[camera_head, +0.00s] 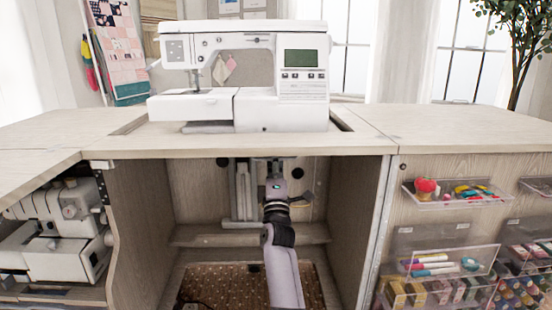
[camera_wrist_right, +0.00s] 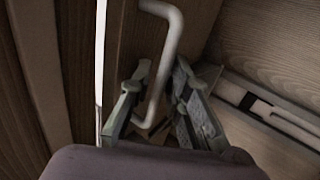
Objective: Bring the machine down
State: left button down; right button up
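The white sewing machine (camera_head: 240,60) stands upright on its platform in the cabinet top opening, raised with its base at about the worktop's level. My right arm reaches into the open cabinet bay below it, and its gripper (camera_wrist_right: 161,78) is up near the underside of the top. In the right wrist view a pale bent lever handle (camera_wrist_right: 172,35) passes between my two fingers. The fingers are spread, with the lever between them; I see no clear grip on it. In the head view the lever and fingertips are mostly hidden by my arm. My left gripper is out of view.
The grey lift column (camera_head: 243,190) stands at the bay's back wall, beside my arm. The bay's side panels (camera_head: 140,220) bound it closely. A serger (camera_head: 60,230) sits lower left. Clear trays of sewing supplies (camera_head: 455,193) hang on the right door.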

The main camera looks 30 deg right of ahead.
jog(key=shift+c, duration=0.3)
grip_shut()
dwell(0.3)
